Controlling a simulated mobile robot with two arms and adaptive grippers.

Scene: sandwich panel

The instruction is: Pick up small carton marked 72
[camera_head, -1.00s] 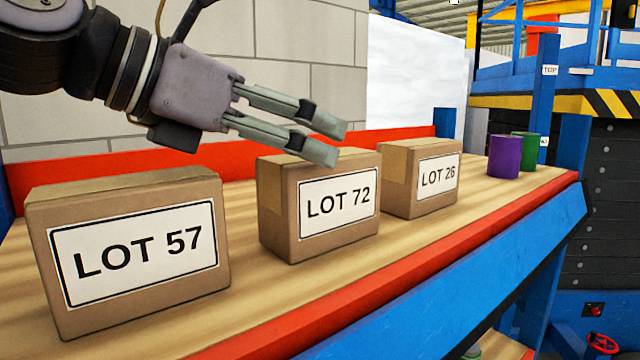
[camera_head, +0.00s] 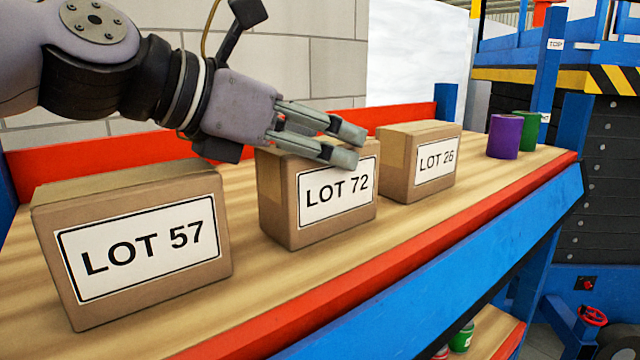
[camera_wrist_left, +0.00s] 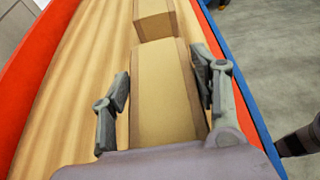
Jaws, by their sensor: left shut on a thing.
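The small brown carton marked LOT 72 (camera_head: 277,208) stands upright on the wooden shelf, between two other cartons. Its white label faces me. My left gripper (camera_head: 347,146) is at the top of this carton, with one finger at its front side and the other at the back. In the left wrist view the carton's tan top (camera_wrist_left: 165,92) lies between the two fingers (camera_wrist_left: 163,82), which are shut on it. The finger on the wall side is partly hidden in the head view. The carton still appears to rest on the shelf.
The larger LOT 57 carton (camera_head: 140,250) stands to the left, and the LOT 26 carton (camera_head: 435,165) stands close on the right. Purple (camera_head: 504,137) and green (camera_head: 529,131) cylinders stand farther right. A red back rail (camera_head: 100,150) runs behind; the shelf's front strip (camera_head: 420,248) is clear.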

